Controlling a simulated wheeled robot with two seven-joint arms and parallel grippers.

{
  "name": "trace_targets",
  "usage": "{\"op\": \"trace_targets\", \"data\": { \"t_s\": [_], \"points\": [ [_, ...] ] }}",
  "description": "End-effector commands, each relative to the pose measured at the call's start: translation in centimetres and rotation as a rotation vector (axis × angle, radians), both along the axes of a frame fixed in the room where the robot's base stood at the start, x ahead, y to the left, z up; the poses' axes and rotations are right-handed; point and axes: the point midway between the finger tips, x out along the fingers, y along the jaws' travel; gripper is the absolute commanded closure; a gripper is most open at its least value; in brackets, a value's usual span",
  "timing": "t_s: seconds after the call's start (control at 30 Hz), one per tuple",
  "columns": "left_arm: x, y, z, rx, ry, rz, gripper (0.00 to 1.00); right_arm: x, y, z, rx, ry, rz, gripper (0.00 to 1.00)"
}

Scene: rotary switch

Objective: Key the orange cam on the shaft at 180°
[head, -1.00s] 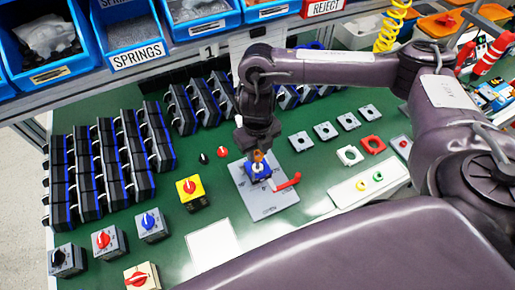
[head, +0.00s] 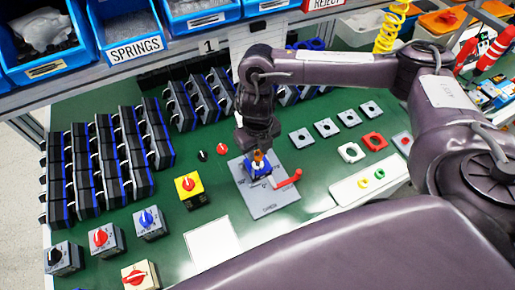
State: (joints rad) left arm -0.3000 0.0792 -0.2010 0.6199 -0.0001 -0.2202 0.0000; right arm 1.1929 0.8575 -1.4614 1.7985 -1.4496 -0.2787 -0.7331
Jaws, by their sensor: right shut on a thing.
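My right gripper (head: 258,152) points down over the grey marked plate (head: 272,207) in the middle of the green bench. It is shut on the orange cam (head: 258,158), of which only a small part shows between the fingers. The cam is at the top of the blue block (head: 262,169) on the plate, where the shaft is hidden by the gripper and cam. I cannot tell the cam's angle or whether it is seated. A red lever (head: 287,181) sticks out to the right of the block. My left gripper is not in view.
Yellow, grey and white switches stand at the left front, including a yellow one (head: 190,191). Rows of black modules (head: 110,160) fill the left. Grey square plates (head: 326,128) and a white tray (head: 368,182) with small rings lie right. A blank white sheet (head: 212,243) lies in front.

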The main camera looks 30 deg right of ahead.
Motion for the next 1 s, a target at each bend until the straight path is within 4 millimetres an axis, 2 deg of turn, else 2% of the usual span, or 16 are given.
{"op": "trace_targets", "data": {
  "t_s": [0.17, 0.2, 0.37, 0.67, 0.77, 1.0],
  "points": [
    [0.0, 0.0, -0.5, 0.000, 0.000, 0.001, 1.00, 0.0, 0.0, -0.6, 0.000, 0.000, 0.000, 0.95],
    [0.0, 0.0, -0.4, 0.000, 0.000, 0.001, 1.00, 0.0, 0.0, -0.5, 0.000, 0.000, 0.000, 0.66],
    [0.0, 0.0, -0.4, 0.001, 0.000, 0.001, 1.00, 0.0, 0.0, -0.5, 0.000, 0.000, 0.000, 0.45],
    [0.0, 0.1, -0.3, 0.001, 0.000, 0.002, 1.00, 0.0, 0.0, -0.2, 0.000, -0.001, 0.001, 0.45],
    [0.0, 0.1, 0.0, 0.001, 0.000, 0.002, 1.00, 0.1, 0.0, 0.8, 0.000, -0.004, 0.002, 0.45],
    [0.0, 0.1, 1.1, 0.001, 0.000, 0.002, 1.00, 0.2, 0.0, 4.8, -0.001, -0.005, 0.001, 0.45]
  ]
}}
